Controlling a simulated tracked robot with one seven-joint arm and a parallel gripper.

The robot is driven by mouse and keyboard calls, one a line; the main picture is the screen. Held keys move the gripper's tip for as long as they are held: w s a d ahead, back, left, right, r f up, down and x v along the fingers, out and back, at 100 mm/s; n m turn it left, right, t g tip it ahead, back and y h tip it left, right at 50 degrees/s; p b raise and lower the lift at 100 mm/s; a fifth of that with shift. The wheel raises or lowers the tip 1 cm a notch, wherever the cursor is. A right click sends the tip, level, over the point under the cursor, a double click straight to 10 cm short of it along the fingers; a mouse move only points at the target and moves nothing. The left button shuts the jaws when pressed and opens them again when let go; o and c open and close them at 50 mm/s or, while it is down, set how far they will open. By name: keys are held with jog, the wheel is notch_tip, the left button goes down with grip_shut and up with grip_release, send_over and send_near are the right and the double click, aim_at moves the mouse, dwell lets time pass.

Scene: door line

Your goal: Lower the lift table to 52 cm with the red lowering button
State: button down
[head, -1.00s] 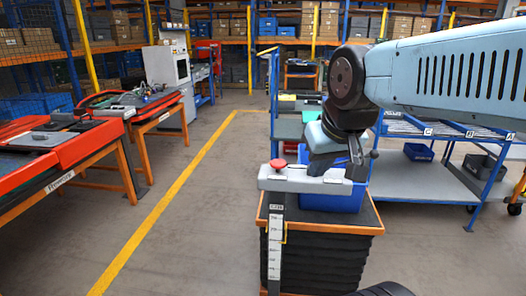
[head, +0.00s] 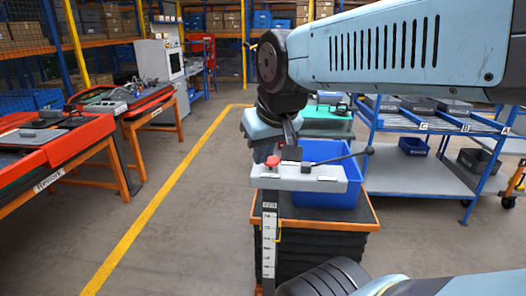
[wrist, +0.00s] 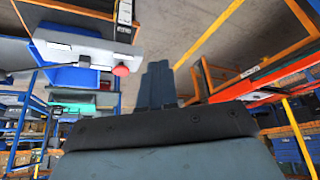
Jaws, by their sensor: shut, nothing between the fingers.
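The lift table (head: 345,222) stands in front of me, with an orange-edged top over dark bellows. Its grey control box (head: 323,179) carries the red lowering button (head: 271,162) on the left and a black lever (head: 340,158) on the right. My gripper (head: 291,150) is shut and empty, just right of the button in the head view. In the wrist view the button (wrist: 121,70) lies left of the closed fingers (wrist: 158,85), apart from them.
A blue bin (head: 325,182) sits on the lift table behind the control box. A blue trolley (head: 425,170) stands to the right. Orange workbenches (head: 60,165) with red tops stand left. The floor between, with a yellow line (head: 165,198), is clear.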

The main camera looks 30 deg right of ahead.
jog(key=w+r+m+g, duration=0.1)
jog(key=w+r, duration=0.1)
jog(key=w, duration=0.3)
jog(key=m+g, duration=0.4)
jog(key=m, duration=0.2)
send_over(272, 159)
notch_tip(272, 159, down, 4)
jog(key=shift+s, duration=0.2)
notch_tip(272, 159, down, 14)
jog(key=shift+r, duration=0.1)
